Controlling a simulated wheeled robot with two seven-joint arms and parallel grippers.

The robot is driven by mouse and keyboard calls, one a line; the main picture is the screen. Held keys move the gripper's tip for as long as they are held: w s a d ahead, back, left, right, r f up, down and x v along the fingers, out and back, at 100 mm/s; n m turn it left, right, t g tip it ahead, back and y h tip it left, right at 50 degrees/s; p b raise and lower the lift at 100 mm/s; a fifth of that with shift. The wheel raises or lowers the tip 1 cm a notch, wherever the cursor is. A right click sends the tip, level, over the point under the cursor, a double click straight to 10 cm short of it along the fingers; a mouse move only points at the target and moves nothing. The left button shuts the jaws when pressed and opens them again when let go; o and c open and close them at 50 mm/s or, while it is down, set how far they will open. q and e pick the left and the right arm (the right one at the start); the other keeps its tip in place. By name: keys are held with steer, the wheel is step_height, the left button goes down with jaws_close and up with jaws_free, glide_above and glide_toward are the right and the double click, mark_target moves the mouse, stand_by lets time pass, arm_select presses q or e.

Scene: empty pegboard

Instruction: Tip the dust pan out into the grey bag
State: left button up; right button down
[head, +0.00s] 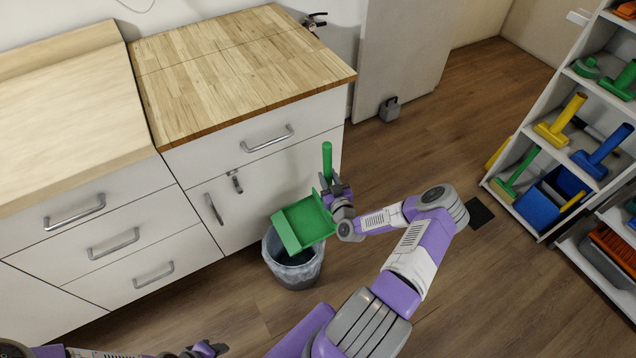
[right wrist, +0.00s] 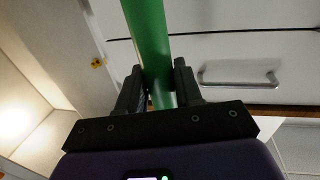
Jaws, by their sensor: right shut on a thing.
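The green dust pan (head: 304,224) is held by its upright green handle (head: 327,160) in my right gripper (head: 336,190). The right wrist view shows both fingers (right wrist: 159,88) closed around the green handle (right wrist: 148,35). In the head view the pan is over the bin with the grey bag (head: 292,274) and hides part of its opening. The pan looks tilted; I cannot tell whether anything lies in it. The bag lines the bin, which stands on the floor by the cabinet. My left gripper (head: 205,350) shows only partly at the bottom edge, away from the bin.
A white cabinet (head: 270,185) with a wooden top stands just behind and left of the bin. A shelf (head: 520,205) with coloured brushes and a blue box is at the right. A grey weight-like object (head: 389,109) is near the door.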

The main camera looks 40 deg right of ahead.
mark_target(331, 166)
steer(key=shift+s+d+m, duration=0.1)
steer(key=shift+d+m, duration=0.2)
steer(key=shift+d, duration=0.2)
step_height(331, 166, up, 6)
steer(key=p, duration=0.5)
steer(key=shift+a+f, duration=0.1)
steer(key=w+a+r+n+y, duration=0.1)
steer(key=a+r, duration=0.3)
steer(key=a, duration=0.7)
steer(key=w+a+r+n+t+y, duration=0.1)
steer(key=a+r+y, duration=0.3)
steer(key=a, duration=0.6)
steer(key=w+a+r+n+y+p, duration=0.1)
steer(key=w+a+r+n+y, duration=0.1)
steer(key=a, duration=0.9)
step_height(331, 166, up, 3)
steer(key=shift+a+f+n+t+y, duration=0.2)
steer(key=shift+a+n+t+y, duration=0.1)
steer(key=shift+n, duration=0.2)
